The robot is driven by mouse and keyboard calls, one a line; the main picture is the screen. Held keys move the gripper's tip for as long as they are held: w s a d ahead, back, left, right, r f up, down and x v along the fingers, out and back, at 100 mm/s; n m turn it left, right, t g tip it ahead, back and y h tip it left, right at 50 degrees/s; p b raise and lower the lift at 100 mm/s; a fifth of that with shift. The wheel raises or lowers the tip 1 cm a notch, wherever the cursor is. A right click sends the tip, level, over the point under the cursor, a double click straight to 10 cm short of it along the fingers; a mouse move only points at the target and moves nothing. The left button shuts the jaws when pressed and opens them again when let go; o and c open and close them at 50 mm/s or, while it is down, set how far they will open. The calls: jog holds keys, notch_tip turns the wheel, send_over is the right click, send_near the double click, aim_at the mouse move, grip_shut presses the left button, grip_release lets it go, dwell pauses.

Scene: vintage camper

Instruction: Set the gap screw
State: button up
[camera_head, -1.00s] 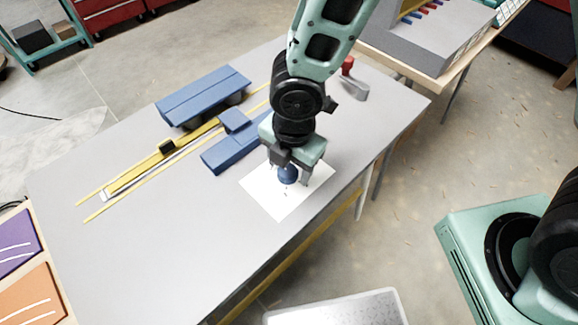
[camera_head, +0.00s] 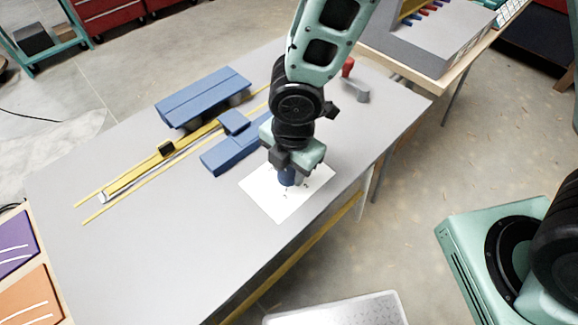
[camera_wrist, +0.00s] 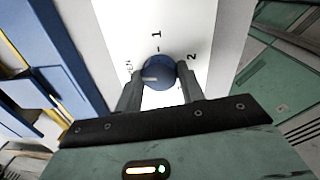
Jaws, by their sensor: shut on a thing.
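The gap screw shows as a round blue knob (camera_head: 286,179) standing on a white dial plate (camera_head: 290,208) near the table's front edge. In the wrist view the knob (camera_wrist: 160,70) has a white pointer line directed left, toward a small label too blurred to read. The marks 1 and 2 are printed on the plate (camera_wrist: 178,22), above and to the right of the knob. My gripper (camera_wrist: 158,82) points down and is shut on the knob, one finger on each side. In the head view the gripper (camera_head: 288,168) hides the knob's top.
Blue blocks (camera_head: 203,95) and a yellow rail (camera_head: 135,179) with a small black piece lie left of the plate on the grey table (camera_head: 130,250). A red-topped grey crank (camera_head: 354,84) stands at the back right. The table's front left is clear.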

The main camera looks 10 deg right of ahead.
aim_at(285, 177)
jog(key=m+b, duration=0.2)
jog(key=m, duration=0.1)
jog(key=shift+f+m, duration=0.1)
jog(key=shift+m, duration=0.3)
jog(key=m+b, duration=0.2)
jog(key=m, duration=0.2)
jog(key=shift+a+m+h, duration=0.1)
jog(key=shift+m+h, duration=0.2)
jog(key=m+b, duration=0.1)
jog(key=m, duration=0.3)
jog(key=shift+s+m+b, duration=0.1)
jog(key=shift+m+b, duration=0.2)
jog(key=shift+m+h+b, duration=0.3)
jog(key=shift+m+b, duration=0.05)
jog(key=shift+m, duration=1.65)
jog(key=o, duration=1)
jog(key=shift+c, duration=0.2)
jog(key=shift+r, duration=0.25)
notch_tip(285, 177, up, 17)
jog(key=shift+s+a+p, duration=0.3)
jog(key=shift+s+a, duration=0.1)
jog(key=shift+a, duration=0.05)
